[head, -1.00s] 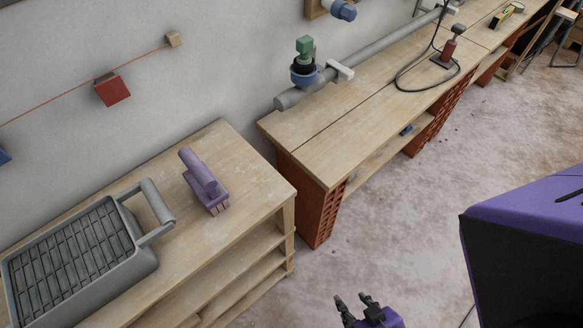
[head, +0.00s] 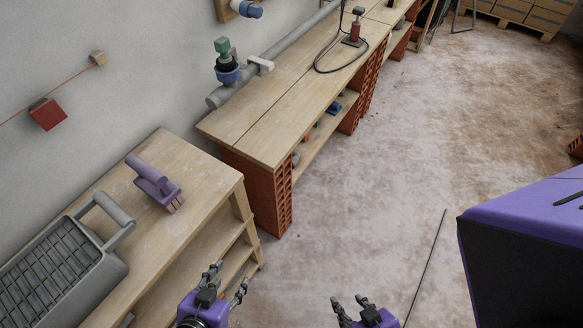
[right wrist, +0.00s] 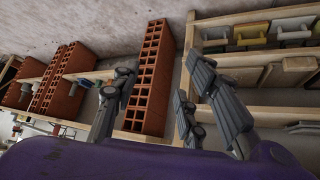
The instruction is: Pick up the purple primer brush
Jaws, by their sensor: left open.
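The purple primer brush (head: 152,178) lies on the wooden shelf unit's top (head: 200,190) in the head view, its reddish-tipped bristles toward the unit's right edge. My left gripper (head: 229,277) is open and empty at the bottom of the view, in front of the shelf unit and below and right of the brush in the picture. My right gripper (head: 350,299) is further right, over the floor. In the right wrist view its fingers (right wrist: 160,85) are spread with nothing between them. The brush is not visible in the right wrist view.
A grey tray with a grid (head: 95,270) and raised handle sits beside the brush. A longer workbench on red bricks (head: 268,200) stands beyond the shelf unit. The floor (head: 400,150) to the right is largely clear. The right wrist view shows shelves with small items (right wrist: 250,35).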

